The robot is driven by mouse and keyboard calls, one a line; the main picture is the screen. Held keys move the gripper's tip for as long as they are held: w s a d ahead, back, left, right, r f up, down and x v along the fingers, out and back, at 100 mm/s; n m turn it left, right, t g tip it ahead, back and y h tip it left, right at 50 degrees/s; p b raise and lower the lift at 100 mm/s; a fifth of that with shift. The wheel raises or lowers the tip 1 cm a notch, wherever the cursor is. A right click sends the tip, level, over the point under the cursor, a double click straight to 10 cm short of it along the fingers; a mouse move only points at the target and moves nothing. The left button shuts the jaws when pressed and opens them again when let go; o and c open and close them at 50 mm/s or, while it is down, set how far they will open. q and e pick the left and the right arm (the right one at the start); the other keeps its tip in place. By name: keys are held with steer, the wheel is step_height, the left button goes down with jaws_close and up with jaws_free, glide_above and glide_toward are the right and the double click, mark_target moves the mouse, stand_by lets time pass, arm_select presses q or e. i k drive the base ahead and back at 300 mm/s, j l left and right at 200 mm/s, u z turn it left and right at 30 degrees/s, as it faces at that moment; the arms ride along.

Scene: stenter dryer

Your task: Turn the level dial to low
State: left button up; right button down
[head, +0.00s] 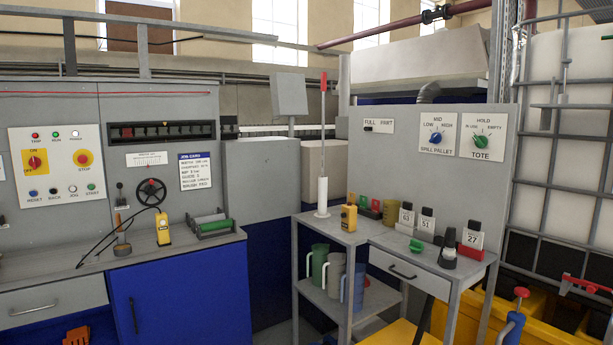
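A blue dial (436,138) sits on a white plate lettered LOW, MID, HIGH and SPILL PALLET, on the grey upright panel (385,195) at the right. LOW is at its upper left, MID above it and HIGH at its upper right. The dial is too small to tell for sure which word its pointer faces. Beside it to the right, a green dial (480,142) sits on a plate lettered IN USE, HOLD, EMPTY and TOTE. Neither of my grippers shows in the head view, and nothing touches the dials.
A caged white tote (570,130) stands at the right. A control cabinet (60,120) stands at the left.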

mark_target(435, 138)
steer(key=i+z, duration=0.2)
steer(key=z, duration=0.15)
steer(key=i+j+z, duration=0.15)
steer(key=z, duration=0.2)
steer(key=i+j+z, duration=0.3)
steer(key=i+j+u, duration=0.1)
steer(key=i, duration=0.2)
